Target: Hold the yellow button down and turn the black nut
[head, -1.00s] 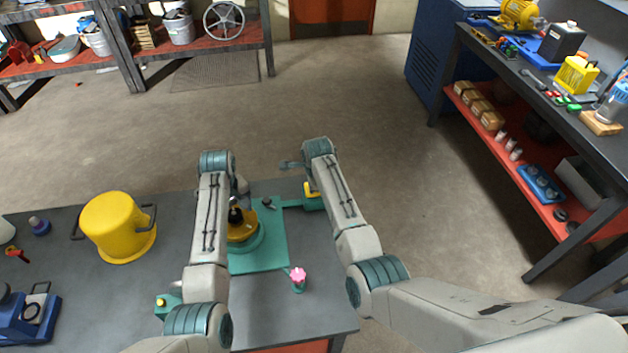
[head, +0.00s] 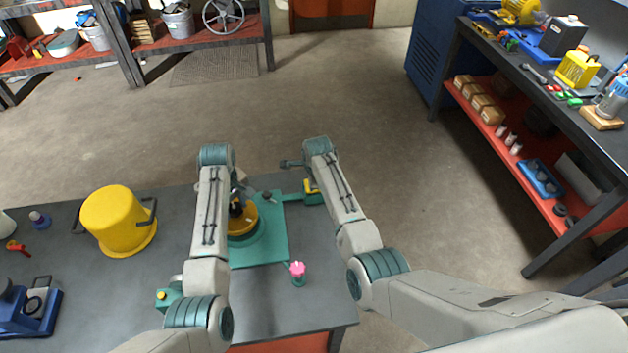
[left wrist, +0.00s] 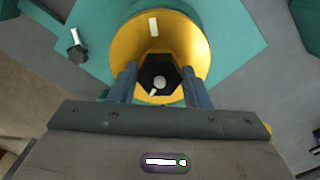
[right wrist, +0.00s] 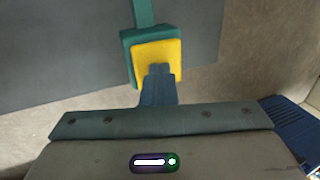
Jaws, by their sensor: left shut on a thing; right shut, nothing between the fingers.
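The black nut (left wrist: 160,75) sits on top of a yellow-orange dome (left wrist: 195,45) on a teal base. My left gripper (left wrist: 160,80) is shut on the nut, one finger on each side. In the head view the nut (head: 236,209) is partly hidden by my left arm. The yellow button (right wrist: 158,55) is a square pad on a teal block at the table's far edge. My right gripper (right wrist: 159,68) is shut and empty, its fingertips over the button and seemingly touching it. In the head view the button (head: 309,186) is partly covered by my right arm.
A pink knob (head: 297,269) stands near the front of the teal plate (head: 262,256). Another teal box with a small yellow top (head: 161,295) lies left of my left forearm. A yellow bucket (head: 119,222) stands on the table's left. The table's front right is clear.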

